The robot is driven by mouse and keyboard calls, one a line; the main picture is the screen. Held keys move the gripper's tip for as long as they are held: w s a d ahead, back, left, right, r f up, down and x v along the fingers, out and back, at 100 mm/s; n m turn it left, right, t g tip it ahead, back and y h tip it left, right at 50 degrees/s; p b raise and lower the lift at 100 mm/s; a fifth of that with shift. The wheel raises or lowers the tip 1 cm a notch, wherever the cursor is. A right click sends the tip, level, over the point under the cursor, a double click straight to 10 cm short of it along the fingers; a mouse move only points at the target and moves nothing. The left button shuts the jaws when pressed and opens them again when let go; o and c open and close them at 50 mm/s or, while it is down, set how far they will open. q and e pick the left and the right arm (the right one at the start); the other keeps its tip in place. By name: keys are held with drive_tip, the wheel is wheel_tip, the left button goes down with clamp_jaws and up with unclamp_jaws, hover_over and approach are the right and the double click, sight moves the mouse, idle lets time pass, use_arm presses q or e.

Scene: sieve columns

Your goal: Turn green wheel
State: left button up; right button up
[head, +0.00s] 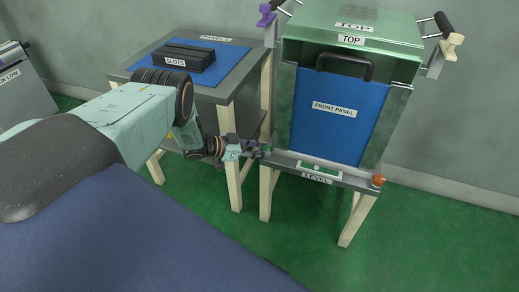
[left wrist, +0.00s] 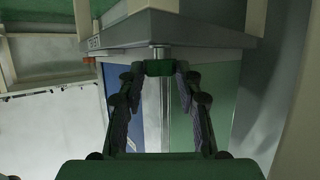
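The green wheel (left wrist: 160,67) sits at the underside corner of the stand's ledge, under a short metal stem, in the left wrist view. In the head view it is a small dark green spot (head: 267,150) at the ledge's left end, mostly hidden by my fingers. My left gripper (head: 256,149) reaches it from the left. In the left wrist view the fingertips of this gripper (left wrist: 160,72) lie on both sides of the wheel and appear to touch it. The level (head: 316,168) is a green and white strip on the ledge. My right gripper is not in view.
An orange wheel (head: 378,181) is at the ledge's right end. The blue front panel (head: 322,128) with a black handle stands above the ledge, under the green top (head: 351,27). A side table (head: 237,90) with a black slots block (head: 187,57) stands close behind my left arm.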

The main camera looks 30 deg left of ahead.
use_arm(q)
drive_tip(key=o, duration=0.5)
drive_tip(key=shift+c, duration=0.2)
drive_tip(key=v, duration=1.2)
drive_tip(key=shift+s, duration=0.1)
